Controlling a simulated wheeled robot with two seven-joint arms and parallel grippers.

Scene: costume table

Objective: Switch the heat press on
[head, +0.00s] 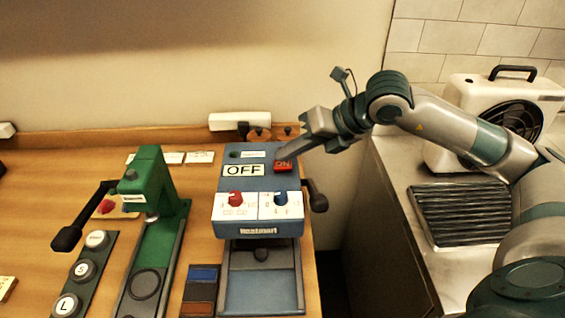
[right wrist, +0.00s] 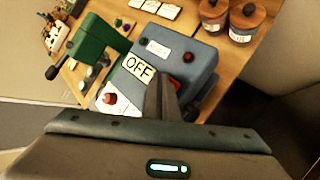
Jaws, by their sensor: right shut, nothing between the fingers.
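The blue-grey heat press (head: 262,185) stands on the wooden table. Its sloped top has a white OFF plate (head: 242,170), a red ON plate (head: 283,166), a red knob (head: 235,198) and a blue knob (head: 281,198). My right gripper (head: 283,155) is shut and empty, its tips pointing down at the ON plate's upper edge; contact cannot be told. In the right wrist view, the shut fingers (right wrist: 166,90) cover the area right of the OFF plate (right wrist: 138,68). A red dome (right wrist: 189,57) and a dark green one (right wrist: 142,42) show beyond them. My left gripper is out of view.
A green press (head: 148,205) with a black-handled lever stands left of the heat press. Round lettered pieces (head: 84,269) lie further left. Wooden-lidded jars (right wrist: 248,18) stand behind it. A white fan unit (head: 500,105) and a ridged dark tray (head: 462,214) are on the right counter.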

